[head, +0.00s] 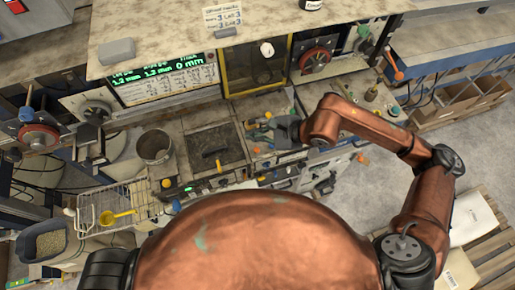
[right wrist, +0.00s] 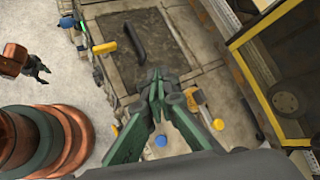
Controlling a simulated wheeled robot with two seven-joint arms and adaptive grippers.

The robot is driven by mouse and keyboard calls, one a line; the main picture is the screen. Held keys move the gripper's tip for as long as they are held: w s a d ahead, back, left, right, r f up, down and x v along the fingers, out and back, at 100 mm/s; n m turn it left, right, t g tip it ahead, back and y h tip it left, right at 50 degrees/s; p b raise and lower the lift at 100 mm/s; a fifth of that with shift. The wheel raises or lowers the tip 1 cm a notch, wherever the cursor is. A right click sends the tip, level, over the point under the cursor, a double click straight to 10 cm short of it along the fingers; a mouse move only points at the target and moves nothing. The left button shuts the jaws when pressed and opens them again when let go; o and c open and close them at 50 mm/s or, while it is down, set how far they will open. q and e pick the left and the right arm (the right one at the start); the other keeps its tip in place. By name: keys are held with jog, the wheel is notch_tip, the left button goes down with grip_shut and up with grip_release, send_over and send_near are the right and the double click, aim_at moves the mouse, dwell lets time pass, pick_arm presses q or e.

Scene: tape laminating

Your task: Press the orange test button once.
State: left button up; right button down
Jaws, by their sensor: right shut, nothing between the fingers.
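A round orange knob-like button (head: 166,183) sits at the left end of the bench's front control strip in the head view. I cannot read a label on it, so I cannot confirm that it is the test button. My right gripper (head: 276,131) is over the bench, right of the dark square plate and well to the right of that button. In the right wrist view its green fingers (right wrist: 157,92) meet at the tips, with nothing between them. My left gripper (right wrist: 39,69) shows small at the left of the right wrist view, and its jaws are unclear.
A display (head: 165,81) shows green text. A yellow-framed window (head: 252,66) and handwheel (head: 315,60) are behind.

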jog(key=shift+w+d+f+t+h, duration=0.15)
jog(key=shift+w+d+f+h, duration=0.1)
jog(key=shift+w+d, duration=0.2)
jog(key=shift+w+d+f+t+h, duration=0.2)
jog(key=shift+w+d+h, duration=0.1)
jog(key=shift+d, duration=0.1)
jog(key=b, duration=0.4)
send_over(258, 150)
notch_tip(258, 150, down, 8)
jog(key=shift+s+r, duration=0.1)
jog(key=shift+f+b, duration=0.55)
jog(key=shift+r, duration=0.1)
dwell(0.5)
